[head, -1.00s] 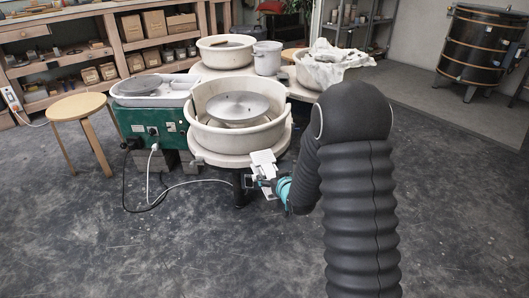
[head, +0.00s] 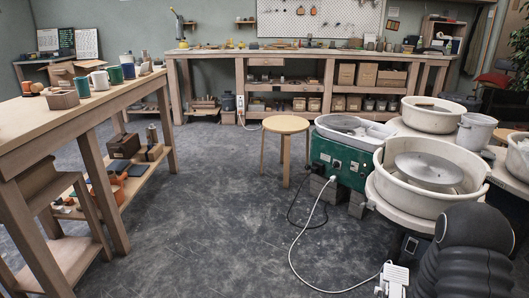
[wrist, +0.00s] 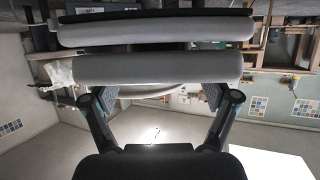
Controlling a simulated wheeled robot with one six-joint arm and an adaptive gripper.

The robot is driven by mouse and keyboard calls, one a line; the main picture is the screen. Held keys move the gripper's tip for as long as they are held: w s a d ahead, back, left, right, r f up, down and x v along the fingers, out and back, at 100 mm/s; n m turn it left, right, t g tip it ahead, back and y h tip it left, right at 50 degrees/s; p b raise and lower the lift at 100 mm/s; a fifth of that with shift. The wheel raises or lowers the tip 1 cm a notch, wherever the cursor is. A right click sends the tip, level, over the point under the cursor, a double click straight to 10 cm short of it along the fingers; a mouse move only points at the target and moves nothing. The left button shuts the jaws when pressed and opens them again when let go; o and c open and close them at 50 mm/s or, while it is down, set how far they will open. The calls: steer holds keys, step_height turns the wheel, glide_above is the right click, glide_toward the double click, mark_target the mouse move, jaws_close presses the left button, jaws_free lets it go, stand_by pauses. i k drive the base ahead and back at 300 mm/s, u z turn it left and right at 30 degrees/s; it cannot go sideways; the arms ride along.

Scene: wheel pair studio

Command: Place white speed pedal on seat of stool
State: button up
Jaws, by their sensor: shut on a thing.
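The white speed pedal (head: 393,276) shows at the bottom of the head view, right of centre. A white cable runs from it to the green wheel unit. In the wrist view the pedal (wrist: 157,68) appears as pale grey bars across the gripper mouth. My gripper (wrist: 158,93) is shut on the pedal, one finger at each side. In the head view the gripper is mostly hidden or out of frame. The stool, with a round light wood seat (head: 286,124), stands on the floor near the middle, left of the green unit. Its seat is bare.
The green wheel unit (head: 335,160) and the pottery wheel basin (head: 433,205) stand between the pedal and the stool on the right. A wooden workbench (head: 85,112) with mugs is at left. Shelving (head: 265,62) lines the back. Open grey floor (head: 215,220) lies left of the cable.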

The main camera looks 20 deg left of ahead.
mark_target(282, 123)
steer(key=u, duration=0.1)
steer(key=k, duration=0.25)
steer(key=u, duration=1.55)
steer(key=i, duration=1.5)
steer(key=u, duration=0.3)
steer(key=i, duration=1.55)
steer(key=z, duration=1.45)
steer(key=i, duration=0.7)
steer(key=z, duration=0.8)
